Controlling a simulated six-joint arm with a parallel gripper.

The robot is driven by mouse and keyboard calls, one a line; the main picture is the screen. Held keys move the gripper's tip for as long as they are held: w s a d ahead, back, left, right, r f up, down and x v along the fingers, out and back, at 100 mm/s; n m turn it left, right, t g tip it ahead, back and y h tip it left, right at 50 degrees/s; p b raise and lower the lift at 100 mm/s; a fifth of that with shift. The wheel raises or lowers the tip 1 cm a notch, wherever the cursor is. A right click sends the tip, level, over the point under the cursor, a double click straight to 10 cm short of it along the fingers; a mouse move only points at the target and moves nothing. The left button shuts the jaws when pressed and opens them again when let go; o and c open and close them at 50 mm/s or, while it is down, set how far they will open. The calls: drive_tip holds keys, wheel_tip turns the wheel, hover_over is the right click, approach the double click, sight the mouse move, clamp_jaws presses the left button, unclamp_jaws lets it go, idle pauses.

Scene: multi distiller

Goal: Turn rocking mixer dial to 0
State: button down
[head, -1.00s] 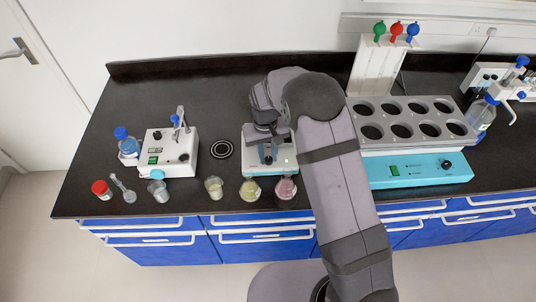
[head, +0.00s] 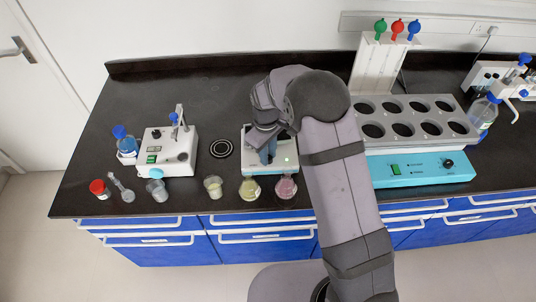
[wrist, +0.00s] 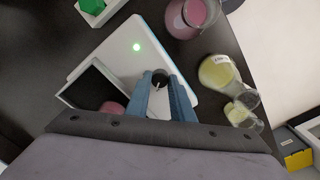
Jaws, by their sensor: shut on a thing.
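The rocking mixer (head: 290,167) is a white box with a lit green light, in the middle of the bench in the head view. In the wrist view its white top (wrist: 120,50) fills the middle, with a dark panel on the left. The dial (wrist: 160,77) is small, round and black with a pale mark. My gripper (wrist: 160,85) points down at it, its two blue fingers shut on the dial from both sides. In the head view my gripper (head: 268,155) stands over the mixer, and the dial is hidden.
A white device (head: 170,150) stands left, and a turquoise-based rack (head: 420,170) right. The bench behind the mixer is clear.

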drive_tip(key=n, duration=0.5)
drive_tip(key=shift+n+b, duration=0.3)
drive_tip(key=n, duration=0.5)
drive_tip(key=shift+r+y, duration=0.1)
drive_tip(key=shift+y, duration=0.2)
drive_tip(key=shift+n, duration=0.3)
drive_tip(key=c, duration=1.5)
unclamp_jaws()
drive_tip(key=shift+c, duration=0.2)
drive_tip(key=shift+b, duration=0.3)
drive_tip(key=shift+s+d+r+b, duration=0.1)
drive_tip(key=shift+r+b, duration=0.5)
drive_tip(key=shift+r, duration=1.25)
drive_tip(key=shift+s+r+b, duration=0.1)
drive_tip(key=shift+r+b, duration=0.45)
drive_tip(key=shift+r, duration=1.25)
